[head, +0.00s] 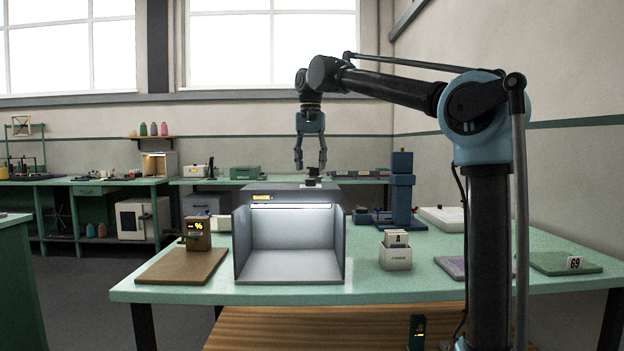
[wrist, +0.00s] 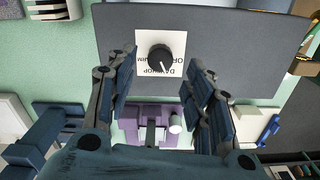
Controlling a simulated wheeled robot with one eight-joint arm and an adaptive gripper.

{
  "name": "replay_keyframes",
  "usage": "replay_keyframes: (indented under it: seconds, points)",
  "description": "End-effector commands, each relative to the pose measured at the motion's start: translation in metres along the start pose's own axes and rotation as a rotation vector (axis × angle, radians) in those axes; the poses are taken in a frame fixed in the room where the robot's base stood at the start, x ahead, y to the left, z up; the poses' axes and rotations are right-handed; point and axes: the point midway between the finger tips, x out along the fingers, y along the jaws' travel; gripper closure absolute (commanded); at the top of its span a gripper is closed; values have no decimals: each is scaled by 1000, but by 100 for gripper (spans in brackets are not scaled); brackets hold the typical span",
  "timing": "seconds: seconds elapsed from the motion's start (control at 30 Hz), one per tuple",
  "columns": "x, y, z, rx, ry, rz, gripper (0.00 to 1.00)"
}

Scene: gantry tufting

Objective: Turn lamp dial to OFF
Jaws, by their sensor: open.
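The lamp box (head: 290,262) is a grey open-fronted booth on the green table in the head view, with its inside lit. The dial (wrist: 160,58) is a round black knob with a white pointer line, on a white label (wrist: 147,42) on the box's grey top. In the wrist view the pointer aims down and slightly right. The label's words appear upside down and are hard to read in full. The dial is small in the head view (head: 312,180). My gripper (head: 311,168) points down above it, open and empty. In the wrist view its fingers (wrist: 160,80) flank the dial's line, apart from it.
A brown board with a small display unit (head: 196,232) stands left of the box. A white card holder (head: 396,252) and a blue press-like stand (head: 402,190) are to the right. A purple item (wrist: 150,122) shows below the box edge in the wrist view. The air around my gripper is clear.

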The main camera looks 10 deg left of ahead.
Motion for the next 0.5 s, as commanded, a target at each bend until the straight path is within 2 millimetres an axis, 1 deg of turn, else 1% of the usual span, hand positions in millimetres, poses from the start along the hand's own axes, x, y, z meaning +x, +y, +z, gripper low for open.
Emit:
replay_keyframes:
  seconds: [0.03,0.2,0.33,0.5]
  points:
    - [8,0,0,0,0,0,52]
    - [29,0,0,0,0,0,52]
    - [39,0,0,0,0,0,52]
    - [44,0,0,0,0,0,52]
